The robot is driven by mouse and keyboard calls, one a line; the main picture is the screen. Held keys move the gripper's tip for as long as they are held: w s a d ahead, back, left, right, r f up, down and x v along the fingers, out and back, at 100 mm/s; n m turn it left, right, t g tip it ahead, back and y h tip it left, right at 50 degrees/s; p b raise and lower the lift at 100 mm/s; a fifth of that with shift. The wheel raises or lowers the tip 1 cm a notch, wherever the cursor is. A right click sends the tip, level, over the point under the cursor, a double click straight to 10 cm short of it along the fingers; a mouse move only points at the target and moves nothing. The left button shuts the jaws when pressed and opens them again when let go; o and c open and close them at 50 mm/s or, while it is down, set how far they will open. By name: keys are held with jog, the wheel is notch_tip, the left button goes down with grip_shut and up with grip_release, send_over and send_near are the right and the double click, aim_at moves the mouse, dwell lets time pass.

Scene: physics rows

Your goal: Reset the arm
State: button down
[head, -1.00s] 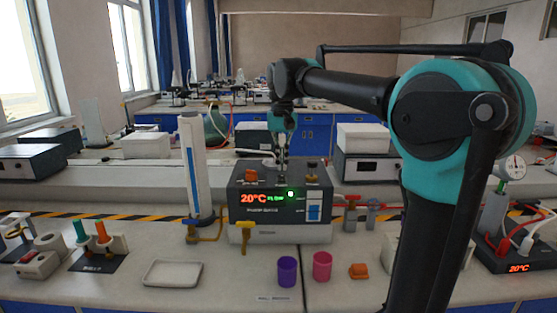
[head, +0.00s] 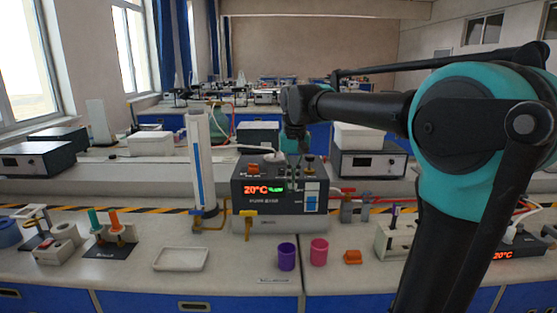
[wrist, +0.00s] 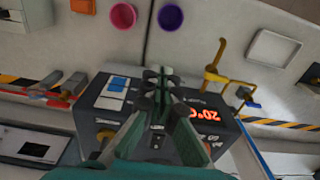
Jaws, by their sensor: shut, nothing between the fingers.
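My arm reaches in from the right in the head view, black and teal, with its forearm level and the wrist pointing down. My gripper (head: 294,182) hangs in front of the dark box with the red 20°C display (head: 280,205), and covers part of it. In the wrist view the gripper (wrist: 158,74) is seen from above over the box (wrist: 205,132), its fingertips together with nothing held. I cannot tell the exact gap between the fingertips and the box.
A purple cup (head: 287,257), a pink cup (head: 319,252) and an orange block (head: 353,257) stand before the box. A white tray (head: 181,259) lies left. A tall white column (head: 200,160) and yellow valve (head: 247,225) stand close by.

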jog(key=s+d+f+t, duration=0.1)
jog(key=s+d+f, duration=0.4)
jog(key=f, duration=0.4)
jog(key=s+d+f+t, duration=0.1)
jog(key=s+d+f, duration=0.3)
jog(key=s+f, duration=0.3)
jog(key=s+d+f+t, duration=0.1)
jog(key=s+d+f, duration=0.4)
jog(key=f, duration=0.6)
jog(key=shift+s+d+t, duration=0.15)
jog(key=shift+s+d, duration=0.05)
jog(key=shift+s, duration=0.25)
jog(key=shift+s+d+t, duration=0.15)
jog(key=shift+s, duration=0.3)
